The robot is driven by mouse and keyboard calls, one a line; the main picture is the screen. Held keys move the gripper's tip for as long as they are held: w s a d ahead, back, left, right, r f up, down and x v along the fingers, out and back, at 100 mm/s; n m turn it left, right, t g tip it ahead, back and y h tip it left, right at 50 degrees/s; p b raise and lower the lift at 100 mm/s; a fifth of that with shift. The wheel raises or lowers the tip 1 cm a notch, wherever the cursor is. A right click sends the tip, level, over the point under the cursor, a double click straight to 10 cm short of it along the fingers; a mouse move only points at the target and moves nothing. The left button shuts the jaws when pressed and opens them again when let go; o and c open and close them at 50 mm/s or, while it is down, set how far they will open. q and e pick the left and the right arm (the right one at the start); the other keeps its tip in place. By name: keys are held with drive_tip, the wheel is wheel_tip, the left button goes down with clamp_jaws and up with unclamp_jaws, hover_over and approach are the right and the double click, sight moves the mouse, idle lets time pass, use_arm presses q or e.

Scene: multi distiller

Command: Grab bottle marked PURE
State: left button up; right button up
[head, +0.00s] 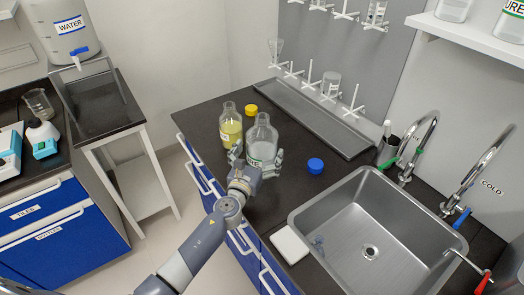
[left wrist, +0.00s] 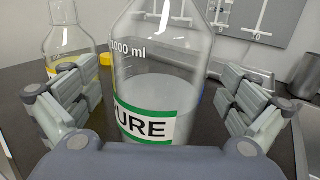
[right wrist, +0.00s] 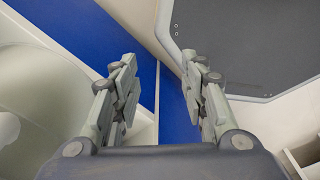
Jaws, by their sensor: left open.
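The bottle marked PURE (head: 262,138) is a clear glass bottle with a green-bordered white label, standing upright on the dark counter. In the left wrist view the bottle (left wrist: 155,85) fills the middle, with "URE" readable on its label. My left gripper (head: 256,163) is open, with one finger on each side of the bottle's lower part. In the left wrist view gaps show between the fingers and the glass. My right gripper (right wrist: 160,95) is open and empty, with a blue panel behind it.
A bottle of yellow liquid (head: 230,125) stands close to the left. A yellow cap (head: 251,110) and a blue cap (head: 316,165) lie on the counter (head: 290,197). A steel sink (head: 340,215) is at the right. A drying rack (head: 325,115) with glassware is behind.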

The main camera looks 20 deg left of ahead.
use_arm(q)
drive_tip(key=w, duration=0.2)
drive_tip(key=shift+w+f, duration=0.2)
drive_tip(key=shift+w, duration=0.15)
drive_tip(key=shift+s+r, duration=0.1)
drive_tip(key=shift+c, duration=1.3)
drive_tip(key=c, duration=1.8)
drive_tip(key=shift+r, duration=0.25)
drive_tip(key=shift+r, duration=0.1)
